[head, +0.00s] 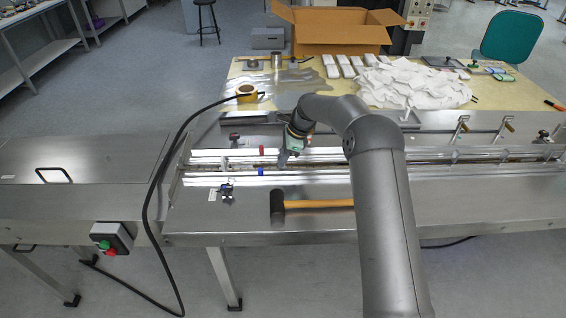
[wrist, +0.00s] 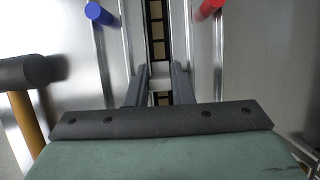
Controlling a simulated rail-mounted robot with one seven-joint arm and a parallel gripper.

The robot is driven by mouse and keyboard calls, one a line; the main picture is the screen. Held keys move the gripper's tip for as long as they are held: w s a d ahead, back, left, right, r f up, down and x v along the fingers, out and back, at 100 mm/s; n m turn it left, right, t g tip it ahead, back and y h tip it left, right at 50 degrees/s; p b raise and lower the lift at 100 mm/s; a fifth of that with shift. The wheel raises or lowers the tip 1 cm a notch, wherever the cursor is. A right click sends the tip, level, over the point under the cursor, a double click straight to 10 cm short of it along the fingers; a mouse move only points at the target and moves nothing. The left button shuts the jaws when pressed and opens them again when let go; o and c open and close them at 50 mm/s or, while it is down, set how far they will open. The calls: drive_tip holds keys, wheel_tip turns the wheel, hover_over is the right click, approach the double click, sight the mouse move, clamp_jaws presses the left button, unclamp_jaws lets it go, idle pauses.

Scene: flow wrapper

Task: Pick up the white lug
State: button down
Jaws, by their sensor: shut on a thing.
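The white lug (wrist: 160,71) is a small pale block in the wrist view, above the dark conveyor chain (wrist: 157,28) with tan segments. My gripper (wrist: 160,82) has its two grey fingers on either side of the lug and is shut on it. In the head view my gripper (head: 284,161) points down into the channel between the bright rails. The lug is hidden there. I cannot tell whether the lug still touches the chain.
Bright rails with a blue knob (wrist: 95,11) and a red knob (wrist: 210,7) flank the channel. A hammer (head: 318,204) lies on the steel deck in front. A black cable (head: 153,190) arcs at left. White wrappers (head: 415,85) and a cardboard box (head: 335,30) are behind.

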drive_tip(key=shift+r, duration=0.55)
wheel_tip(320, 180, up, 2)
drive_tip(key=shift+r+b, duration=0.15)
drive_tip(key=shift+b, duration=0.2)
drive_tip(key=s+d+r+b, duration=0.1)
drive_tip(key=s+d+r, duration=0.2)
drive_tip(key=d, duration=0.3)
drive_tip(key=s+d+r+b, duration=0.2)
drive_tip(key=s+d+r, duration=0.1)
drive_tip(key=d+r, duration=0.3)
drive_tip(key=shift+s+d+r, duration=0.25)
drive_tip(key=shift+r, duration=0.05)
